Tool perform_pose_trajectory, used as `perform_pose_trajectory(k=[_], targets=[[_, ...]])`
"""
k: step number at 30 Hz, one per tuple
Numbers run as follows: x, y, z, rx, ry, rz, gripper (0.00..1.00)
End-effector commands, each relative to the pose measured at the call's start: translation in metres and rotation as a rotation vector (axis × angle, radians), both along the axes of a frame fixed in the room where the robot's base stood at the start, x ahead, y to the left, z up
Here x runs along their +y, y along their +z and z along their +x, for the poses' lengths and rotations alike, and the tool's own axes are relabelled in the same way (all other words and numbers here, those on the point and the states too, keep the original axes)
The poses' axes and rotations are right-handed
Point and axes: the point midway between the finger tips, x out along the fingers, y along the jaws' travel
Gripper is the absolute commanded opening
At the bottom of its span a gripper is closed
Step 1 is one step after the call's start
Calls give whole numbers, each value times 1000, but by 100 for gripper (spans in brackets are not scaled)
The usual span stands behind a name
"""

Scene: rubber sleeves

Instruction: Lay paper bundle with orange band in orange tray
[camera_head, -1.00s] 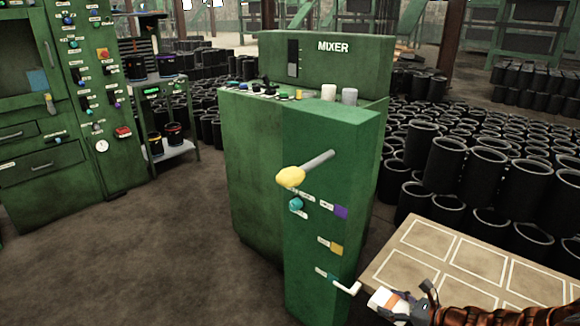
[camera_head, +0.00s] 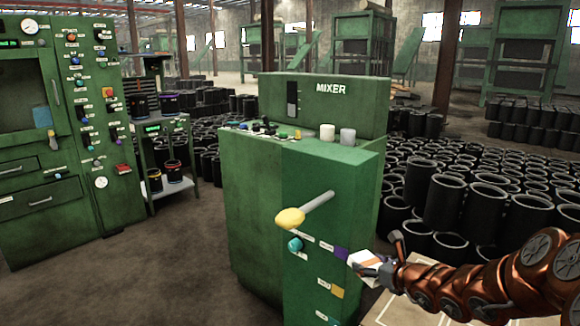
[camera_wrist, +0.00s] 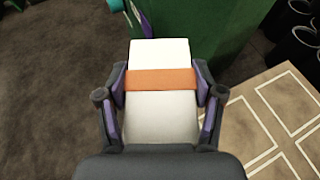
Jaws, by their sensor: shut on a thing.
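The paper bundle is white with an orange band around its middle, and it shows large in the wrist view (camera_wrist: 160,110). My gripper (camera_wrist: 162,92) is shut on it, one finger on each side near the band. In the head view the bundle (camera_head: 366,258) is small at the tip of my gripper (camera_head: 378,268), in front of the right part of the green mixer and above the tan table's level. I see no orange tray in either current view.
The green mixer (camera_head: 255,190) stands close by, with a yellow-knobbed lever (camera_head: 290,218) sticking out. A tan table (camera_head: 395,308) with white outlined rectangles lies below my arm. Black sleeves (camera_head: 478,208) are stacked behind. A green control cabinet (camera_head: 60,150) and a shelf (camera_head: 165,165) stand left, with open floor between.

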Motion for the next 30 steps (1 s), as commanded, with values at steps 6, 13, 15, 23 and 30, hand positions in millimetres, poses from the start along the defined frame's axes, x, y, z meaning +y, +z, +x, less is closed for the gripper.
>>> perform_pose_trajectory(k=[6,13,15,23,30], targets=[[18,44,2,-6,-73,-2,25],[30,77,-1,-4,-139,-2,25],[29,92,-1,-2,-146,1,25],[28,128,-1,-1,-145,1,25],[28,167,-1,-1,-145,1,25]])
